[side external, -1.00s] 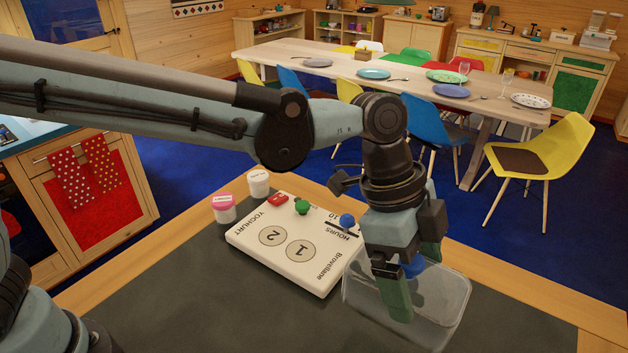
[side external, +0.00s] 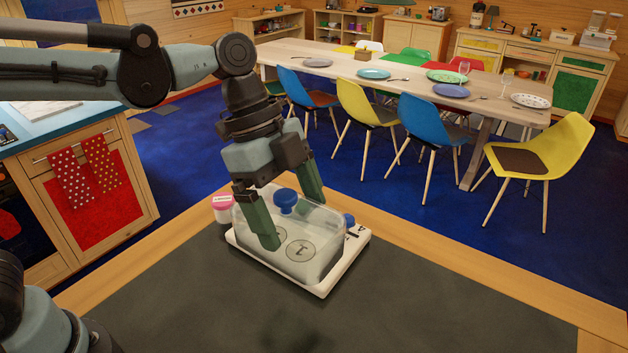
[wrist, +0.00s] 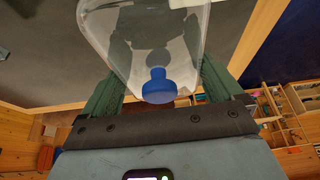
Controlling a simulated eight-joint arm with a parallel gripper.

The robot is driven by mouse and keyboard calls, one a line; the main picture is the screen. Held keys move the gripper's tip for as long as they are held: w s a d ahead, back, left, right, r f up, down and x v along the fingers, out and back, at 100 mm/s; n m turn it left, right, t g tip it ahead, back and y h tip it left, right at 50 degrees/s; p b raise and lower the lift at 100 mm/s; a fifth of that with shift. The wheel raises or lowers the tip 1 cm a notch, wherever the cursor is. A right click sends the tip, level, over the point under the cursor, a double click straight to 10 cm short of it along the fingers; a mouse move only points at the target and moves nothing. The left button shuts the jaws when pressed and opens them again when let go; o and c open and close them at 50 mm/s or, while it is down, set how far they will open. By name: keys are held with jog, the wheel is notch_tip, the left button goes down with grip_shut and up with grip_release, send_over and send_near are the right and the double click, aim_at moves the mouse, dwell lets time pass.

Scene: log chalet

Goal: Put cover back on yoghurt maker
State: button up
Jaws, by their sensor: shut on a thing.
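The clear cover (side external: 332,236) with its blue knob (side external: 286,198) is over the white yoghurt maker base (side external: 357,238). My gripper (side external: 293,224) is shut on the cover, with one finger on each side of the knob. In the wrist view the cover (wrist: 140,22) and knob (wrist: 158,86) sit between the fingers. The red and green controls are hidden; a blue control (side external: 349,220) shows at the base's right end.
A pink-lidded jar (side external: 222,208) stands close to the base's left back corner. The dark worktop (side external: 440,305) is clear in front and to the right. A dining table (side external: 400,82) with chairs stands farther back.

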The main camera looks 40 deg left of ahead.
jog(key=shift+w+a+f, duration=1.25)
jog(key=shift+w+f, duration=0.05)
jog(key=shift+f, duration=0.45)
jog(key=shift+w+a+f, duration=1.25)
jog(key=shift+f, duration=0.55)
jog(key=shift+w+a+f, duration=1.25)
jog(key=shift+w+f, duration=0.05)
jog(key=shift+f, duration=0.45)
jog(key=o, duration=0.8)
jog(key=shift+f, duration=0.15)
jog(key=shift+c, duration=0.2)
